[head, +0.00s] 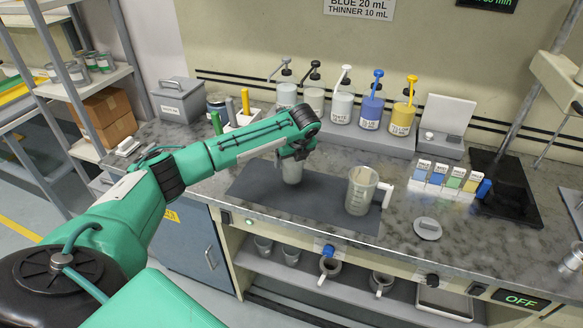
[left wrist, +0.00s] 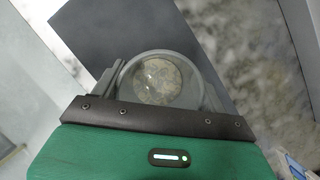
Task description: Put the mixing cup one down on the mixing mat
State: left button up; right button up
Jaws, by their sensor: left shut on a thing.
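The mixing cup (head: 291,171) is a clear grey cup held upright in my left gripper (head: 294,153), over the left part of the dark mixing mat (head: 325,199). The left wrist view looks down into the cup (left wrist: 157,80), whose round rim sits between the fingers of my left gripper (left wrist: 160,88); the mat (left wrist: 125,28) lies beneath. I cannot tell whether the cup's base touches the mat. A second, larger clear measuring cup (head: 360,190) stands on the mat's right part. My right gripper is not in view.
Pump bottles (head: 341,103) line a grey shelf behind the mat. A round grey lid (head: 427,228) lies right of the mat, with a row of small coloured cards (head: 437,179) behind it. The counter's front edge (head: 330,249) runs close below the mat.

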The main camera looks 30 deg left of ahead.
pick_arm(q)
notch_tip(320, 180, down, 4)
jog(key=shift+f+p, duration=0.25)
jog(key=shift+p, duration=0.15)
jog(key=shift+f, duration=0.15)
jog(key=o, duration=1.4)
